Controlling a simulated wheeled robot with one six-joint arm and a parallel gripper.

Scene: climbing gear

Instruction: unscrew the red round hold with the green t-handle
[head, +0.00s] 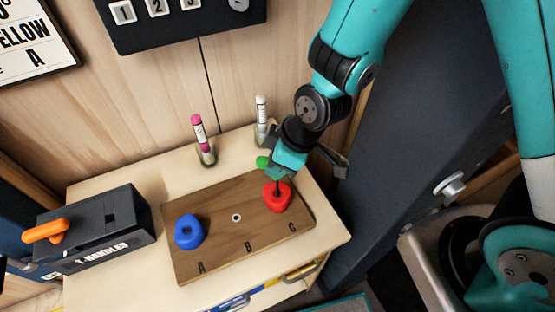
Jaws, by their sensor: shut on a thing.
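The red round hold (277,199) sits on the wooden board (223,258) at the position marked C. The green t-handle (263,162) shows its green grip end beside my gripper, and its dark shaft reaches down into the middle of the red hold. My gripper (285,166) is shut on the green t-handle, just above the red hold. The gripper's fingers hide most of the handle. I cannot tell how deep the shaft sits in the hold.
A blue hold (189,232) sits on the board near A, and an empty hole (236,217) is near B. A black T-HANDLES box (108,236) with an orange handle (46,231) stands at left. Pink (199,133) and white (261,113) markers stand behind the board.

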